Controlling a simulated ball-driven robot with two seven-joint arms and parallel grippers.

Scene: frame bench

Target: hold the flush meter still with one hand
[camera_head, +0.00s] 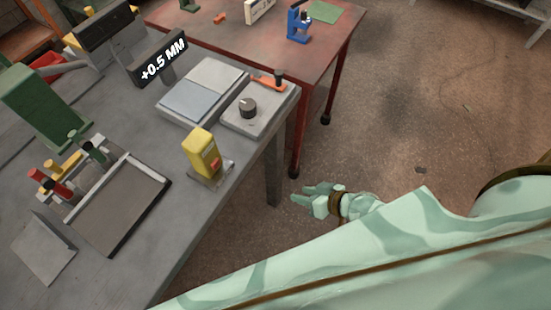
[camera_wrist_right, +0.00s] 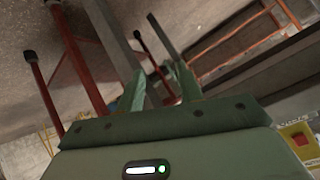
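A yellow upright block (camera_head: 202,152) with a red button stands on a small grey plate at the bench's right edge. A dark readout (camera_head: 160,60) marked "+0.5 MM" stands farther back on the bench. I cannot tell for certain which of these is the flush meter. My right gripper (camera_head: 300,194) hangs over the floor, right of the bench edge and apart from the yellow block. In the right wrist view its two fingers (camera_wrist_right: 161,82) are spread with nothing held between them. A yellow thing with a red button (camera_wrist_right: 298,138) shows at that view's lower right. My left gripper is out of view.
On the grey bench (camera_head: 165,240) are a framed tray (camera_head: 125,200), a dial box (camera_head: 258,110), a two-part pad (camera_head: 203,88) and a green block (camera_head: 45,105). A red table (camera_head: 255,40) with a blue device (camera_head: 298,25) stands behind.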

